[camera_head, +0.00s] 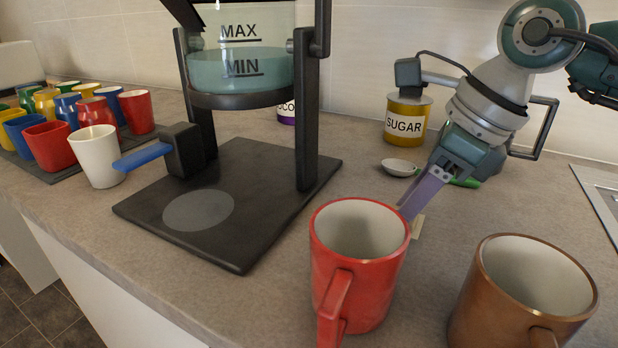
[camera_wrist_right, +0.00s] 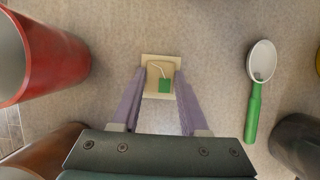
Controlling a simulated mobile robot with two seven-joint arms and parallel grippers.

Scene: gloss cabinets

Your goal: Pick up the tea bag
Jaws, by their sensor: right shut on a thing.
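The tea bag is a small pale square with a green tag and a string. In the right wrist view the tea bag (camera_wrist_right: 152,85) sits between the two purple fingertips of my right gripper (camera_wrist_right: 160,84), which is shut on it. In the head view the pale tea bag (camera_head: 418,227) shows just behind the red mug (camera_head: 358,265), at the tips of my right gripper (camera_head: 408,214). It is at or very near the counter; I cannot tell whether it touches. My left gripper is not in view.
A brown mug (camera_head: 522,295) stands at front right. A spoon (camera_head: 398,167) with a green handle and the sugar jar (camera_head: 405,122) are behind the gripper. A coffee maker (camera_head: 245,190) stands left of centre. Several coloured cups (camera_head: 47,145) fill a tray at far left.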

